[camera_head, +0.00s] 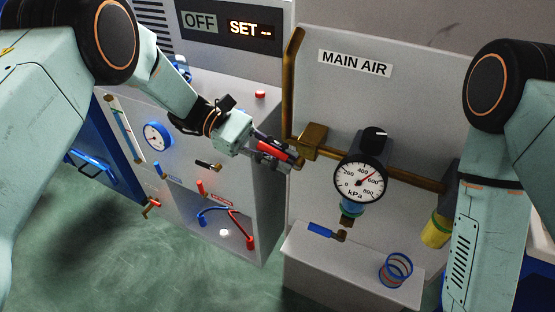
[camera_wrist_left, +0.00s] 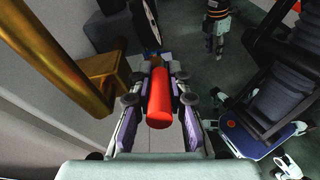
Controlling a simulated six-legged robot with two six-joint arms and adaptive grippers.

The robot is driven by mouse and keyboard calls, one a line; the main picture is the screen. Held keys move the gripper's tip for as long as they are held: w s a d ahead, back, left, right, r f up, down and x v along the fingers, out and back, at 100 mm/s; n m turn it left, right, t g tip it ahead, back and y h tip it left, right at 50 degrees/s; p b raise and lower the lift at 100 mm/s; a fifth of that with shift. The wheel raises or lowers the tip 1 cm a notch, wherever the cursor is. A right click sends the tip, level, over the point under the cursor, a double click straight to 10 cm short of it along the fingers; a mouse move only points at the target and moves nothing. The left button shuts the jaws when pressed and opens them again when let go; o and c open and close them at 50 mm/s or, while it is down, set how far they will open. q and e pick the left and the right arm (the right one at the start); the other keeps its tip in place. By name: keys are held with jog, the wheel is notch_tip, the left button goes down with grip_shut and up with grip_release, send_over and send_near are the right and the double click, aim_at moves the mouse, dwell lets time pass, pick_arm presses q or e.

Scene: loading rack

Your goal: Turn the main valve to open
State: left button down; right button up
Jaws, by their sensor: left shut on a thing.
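The main valve is a brass block (camera_head: 313,140) on the pipe under the MAIN AIR label. Its red handle (camera_head: 274,147) sticks out to the left of the block. My left gripper (camera_head: 278,153) is shut around the red handle. In the left wrist view the red handle (camera_wrist_left: 159,98) lies lengthwise between the two fingers, and the brass pipe (camera_wrist_left: 97,82) is to their left. Of my right arm only the upper links show at the right; its gripper is not in view.
A round kPa gauge (camera_head: 361,182) with a black knob (camera_head: 374,138) is right of the valve. A blue-handled lever (camera_head: 321,230) and coiled rings (camera_head: 396,270) are on the lower ledge. A grey cabinet (camera_head: 262,205) stands close below my left gripper. A display (camera_head: 249,29) reads SET.

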pick_arm(q)
jog(key=shift+w+h+b, duration=0.15)
jog(key=shift+h+b, duration=0.35)
jog(key=shift+h, duration=0.1)
jog(key=shift+r, duration=0.1)
jog(key=c, duration=1.5)
grip_release()
jog(key=shift+o, duration=1.1)
jog(key=shift+f, duration=0.2)
jog(key=v, duration=1.2)
jog(key=shift+w, duration=0.1)
